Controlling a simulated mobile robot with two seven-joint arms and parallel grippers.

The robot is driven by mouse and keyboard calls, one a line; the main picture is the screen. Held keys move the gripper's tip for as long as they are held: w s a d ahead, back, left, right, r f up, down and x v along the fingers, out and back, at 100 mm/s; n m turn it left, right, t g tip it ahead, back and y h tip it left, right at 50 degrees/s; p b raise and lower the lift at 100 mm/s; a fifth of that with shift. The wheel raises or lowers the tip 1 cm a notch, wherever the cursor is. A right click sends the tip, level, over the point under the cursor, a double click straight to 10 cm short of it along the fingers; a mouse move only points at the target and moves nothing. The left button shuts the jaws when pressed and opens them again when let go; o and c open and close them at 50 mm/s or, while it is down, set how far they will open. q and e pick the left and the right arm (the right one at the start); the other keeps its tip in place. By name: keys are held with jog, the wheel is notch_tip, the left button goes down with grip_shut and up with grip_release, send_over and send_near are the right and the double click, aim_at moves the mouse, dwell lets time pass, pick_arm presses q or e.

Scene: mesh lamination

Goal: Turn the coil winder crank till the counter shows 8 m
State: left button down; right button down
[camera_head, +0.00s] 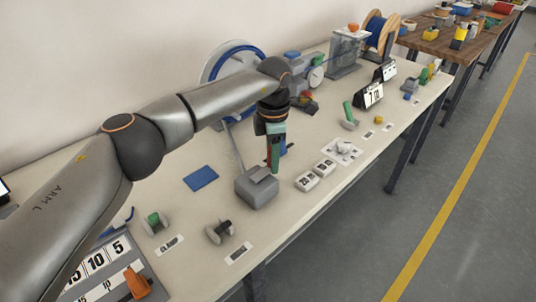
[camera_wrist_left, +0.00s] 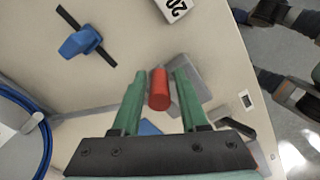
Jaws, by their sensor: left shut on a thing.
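The coil winder's wheel (camera_head: 232,62), white with blue coil, stands at the back left, partly behind my left arm. It also shows at the left edge of the wrist view, with blue loops (camera_wrist_left: 40,125). My left gripper (camera_head: 274,158) points down over the table, in front of the winder. In the left wrist view its green fingers (camera_wrist_left: 158,88) are shut on an upright red crank handle (camera_wrist_left: 159,97). I cannot make out a counter reading. My right gripper is not in view.
A grey block (camera_head: 257,192) stands just in front of the left gripper. A cable reel (camera_head: 381,33) is at the back.

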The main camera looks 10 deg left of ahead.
pick_arm(q)
jog(key=shift+s+d+m, duration=0.15)
jog(key=shift+s+m, duration=0.15)
jog(key=shift+m, duration=0.6)
jog(key=shift+s+d+m, duration=0.15)
jog(key=shift+s+m, duration=0.1)
jog(key=shift+m, duration=0.65)
jog(key=c, duration=0.7)
grip_release()
jog(key=shift+d, duration=0.1)
notch_tip(320, 180, up, 13)
jog(key=shift+f, duration=0.2)
